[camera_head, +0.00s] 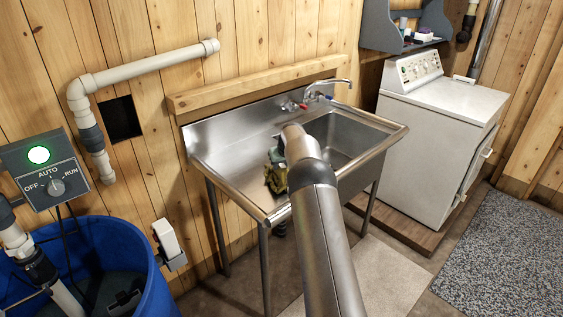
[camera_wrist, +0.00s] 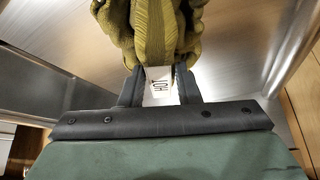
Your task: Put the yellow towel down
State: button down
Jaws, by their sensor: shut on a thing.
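The yellow towel (camera_wrist: 152,32), crumpled and olive-toned, hangs bunched in my gripper (camera_wrist: 159,72). In the head view the towel (camera_head: 275,180) is over the left, flat part of the steel sink (camera_head: 232,160). My arm hides part of the towel and the gripper there. I cannot tell whether the towel touches the steel.
The sink's basin (camera_head: 350,137) is to the right, with a faucet (camera_head: 328,88) at the back. A white washer (camera_head: 435,130) stands further right. A blue barrel (camera_head: 130,250) and a control box (camera_head: 45,170) are at the left.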

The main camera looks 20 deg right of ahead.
jog(key=c, duration=1.1)
grip_release()
jog(key=shift+f, duration=0.1)
jog(key=shift+o, duration=0.2)
jog(key=b+v, duration=0.3)
jog(key=v, duration=0.9)
jog(key=shift+r, duration=0.2)
jog(key=s+a+r+g, duration=0.1)
jog(key=s+a+r, duration=0.1)
jog(key=s+a, duration=0.65)
jog(key=s+a+r+g, duration=0.15)
jog(key=s+a, duration=0.35)
jog(key=s, duration=0.7)
jog(key=s+a+f+g, duration=0.1)
jog(key=s+a+f, duration=0.1)
jog(key=s, duration=0.7)
jog(key=s+a+f+g, duration=0.1)
jog(key=s+a+f, duration=0.1)
jog(key=s, duration=0.8)
jog(key=s+a+f+g, duration=0.1)
jog(key=s+a+f, duration=0.1)
jog(key=s, duration=0.8)
jog(key=shift+s+a+f+n, duration=0.2)
jog(key=shift+a+f+n, duration=0.15)
jog(key=shift+a, duration=0.5)
